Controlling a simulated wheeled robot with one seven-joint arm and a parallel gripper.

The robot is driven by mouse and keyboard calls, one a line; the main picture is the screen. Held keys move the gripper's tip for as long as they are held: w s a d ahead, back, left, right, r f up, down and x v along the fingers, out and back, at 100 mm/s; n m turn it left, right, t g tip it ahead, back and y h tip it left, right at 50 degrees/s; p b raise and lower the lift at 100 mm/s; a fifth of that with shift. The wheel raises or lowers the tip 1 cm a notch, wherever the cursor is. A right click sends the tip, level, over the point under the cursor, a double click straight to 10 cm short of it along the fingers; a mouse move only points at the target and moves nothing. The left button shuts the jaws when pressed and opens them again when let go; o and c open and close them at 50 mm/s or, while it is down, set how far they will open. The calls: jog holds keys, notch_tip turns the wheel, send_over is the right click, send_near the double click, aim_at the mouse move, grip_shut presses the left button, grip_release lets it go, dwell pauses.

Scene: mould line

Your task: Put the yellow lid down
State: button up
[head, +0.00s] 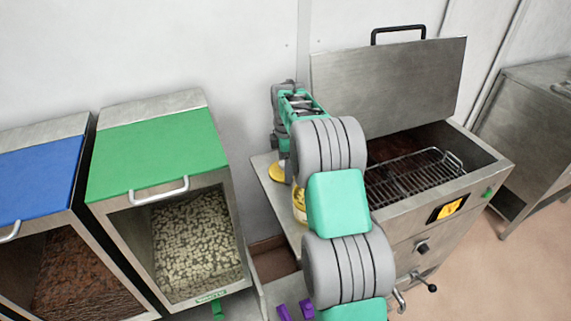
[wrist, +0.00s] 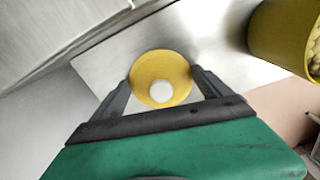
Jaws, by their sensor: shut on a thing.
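The yellow lid (wrist: 160,64) is round, with a white knob on top. In the wrist view it sits between the two dark fingers of my gripper (wrist: 161,78), which is shut on it. In the head view the lid (head: 278,173) shows below my gripper, over the back left part of the steel table (head: 262,163). I cannot tell whether it touches the steel. A yellow tub (head: 299,203), partly hidden by my arm, stands nearer on the same table. In the wrist view the tub (wrist: 264,38) is at the upper right, open, with pale pieces inside.
A steel fryer-like unit (head: 485,165) with a raised cover and a wire rack (head: 415,172) stands right of my arm. A green-lidded bin (head: 160,150) of pale pieces and a blue-lidded bin (head: 38,180) stand left. Purple pieces (head: 306,308) lie at the front. The wall is close behind.

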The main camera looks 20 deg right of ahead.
jog(key=shift+f, duration=0.2)
jog(key=o, duration=1.1)
jog(key=shift+r, duration=0.15)
notch_tip(320, 180, up, 12)
jog(key=s+a+r+m+t, duration=0.2)
jog(key=s+a+r+m, duration=0.2)
jog(key=s+a+m, duration=0.6)
jog(key=s+a+f+m, duration=0.1)
jog(key=s+f, duration=0.3)
jog(key=s, duration=0.5)
jog(key=s+a+f+m+t, duration=0.1)
jog(key=s+f+m, duration=0.3)
jog(key=s, duration=0.6)
jog(key=shift+a+m+b, duration=0.3)
jog(key=shift+a+b, duration=0.05)
jog(key=shift+a, duration=0.45)
